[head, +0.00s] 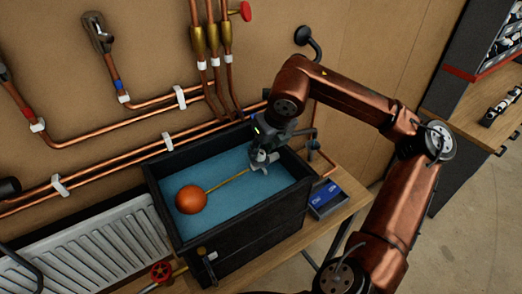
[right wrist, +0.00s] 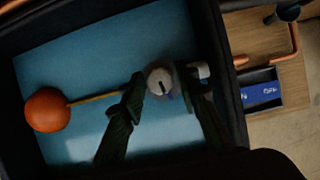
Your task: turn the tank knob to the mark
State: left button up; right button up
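The tank (head: 233,265) is an open black box with blue water. An orange float ball (head: 191,199) sits on a thin brass rod (head: 228,181) leading to a valve at the tank's right side. The tank knob (right wrist: 159,82) is a small pale round cap with a dark line on its face. My right gripper (head: 262,157) is over the tank at the valve; it also shows in the right wrist view (right wrist: 158,75). Its two dark fingers are apart, one on each side of the knob. I cannot tell if either touches it. A separate target mark is not clear. My left gripper is not in view.
Copper pipes (head: 135,145) with valves run along the back wall. A white radiator (head: 95,250) stands left of the tank. Open floor lies at the right.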

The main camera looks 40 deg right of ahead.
jog(key=shift+o, duration=1.1)
jog(key=v, duration=1.2)
